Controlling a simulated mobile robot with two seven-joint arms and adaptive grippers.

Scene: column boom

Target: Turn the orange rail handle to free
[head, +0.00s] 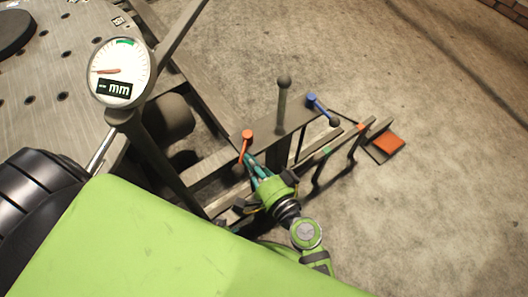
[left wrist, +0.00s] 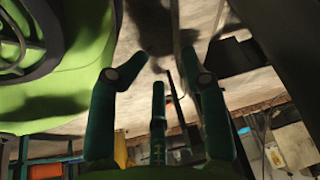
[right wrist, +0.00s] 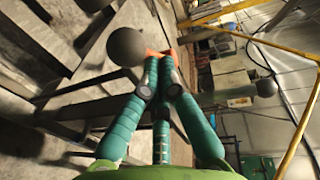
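The orange rail handle (head: 246,138) is a short lever with a round knob on the grey rail frame. In the head view my right gripper (head: 251,163) has its teal fingers at the handle's lower part. In the right wrist view the fingers of my right gripper (right wrist: 164,62) come together, with orange parts of the handle (right wrist: 155,53) showing at their tips; they appear shut on it. The exact contact is partly hidden by the fingers. My left gripper (left wrist: 158,75) has its fingers spread and empty in the left wrist view; I cannot see it in the head view.
A blue handle (head: 318,105) and a grey ball-topped post (head: 283,95) stand to the right. A dial gauge (head: 122,72) marked "-- mm" stands at left beside the holed table (head: 55,60). An orange pad (head: 388,142) is at the frame's far end. Floor beyond is clear.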

